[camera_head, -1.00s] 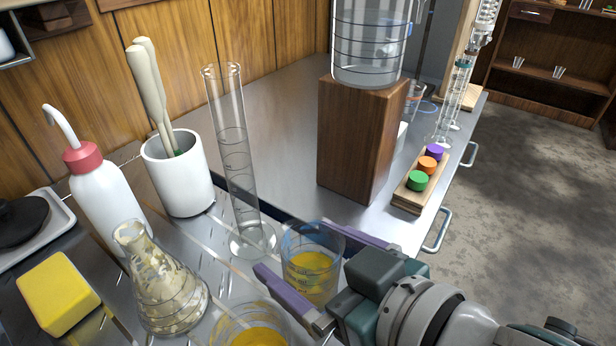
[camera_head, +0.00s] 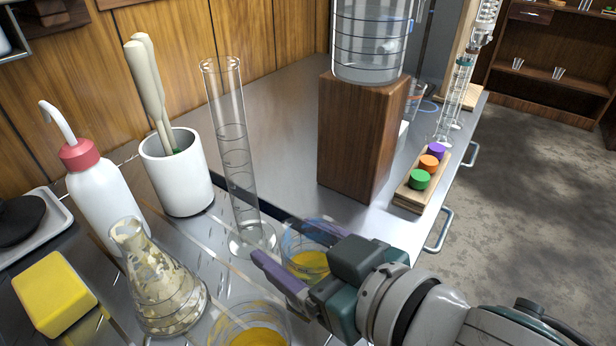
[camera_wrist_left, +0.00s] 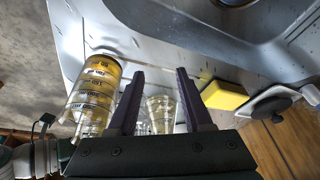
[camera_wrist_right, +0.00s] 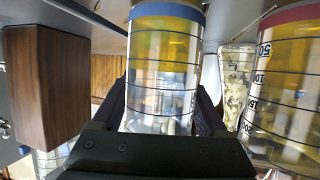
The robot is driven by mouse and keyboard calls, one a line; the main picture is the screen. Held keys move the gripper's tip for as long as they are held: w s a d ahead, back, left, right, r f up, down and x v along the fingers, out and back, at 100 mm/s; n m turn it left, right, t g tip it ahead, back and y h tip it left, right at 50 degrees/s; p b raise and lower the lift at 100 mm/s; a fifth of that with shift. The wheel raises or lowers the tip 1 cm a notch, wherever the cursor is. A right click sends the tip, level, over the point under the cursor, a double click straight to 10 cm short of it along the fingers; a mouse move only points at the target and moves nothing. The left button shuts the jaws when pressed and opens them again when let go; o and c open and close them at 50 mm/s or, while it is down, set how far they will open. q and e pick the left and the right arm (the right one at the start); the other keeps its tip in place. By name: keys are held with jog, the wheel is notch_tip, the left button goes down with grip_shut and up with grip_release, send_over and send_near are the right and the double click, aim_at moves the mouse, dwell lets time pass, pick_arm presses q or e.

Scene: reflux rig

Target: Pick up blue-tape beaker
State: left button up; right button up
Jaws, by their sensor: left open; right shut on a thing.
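The blue-tape beaker (camera_head: 309,262) holds yellow liquid and stands upright near the measuring cylinder in the head view. My right gripper (camera_head: 288,246) is shut on it from the right, hiding part of it. In the right wrist view the beaker (camera_wrist_right: 163,75), with its blue band, sits between the fingers. Whether its base touches the counter cannot be told. My left gripper (camera_wrist_left: 160,75) is open and empty in its wrist view, and is not in the head view.
A red-tape beaker (camera_wrist_right: 290,85) with yellow liquid stands close beside the held one. An Erlenmeyer flask (camera_head: 160,285), measuring cylinder (camera_head: 236,165), yellow sponge (camera_head: 55,292) and wash bottle (camera_head: 105,205) are close by. A wooden block (camera_head: 360,140) stands behind. Some counter beyond the cylinder is clear.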

jog(key=c, duration=0.4)
jog(key=shift+r, duration=0.1)
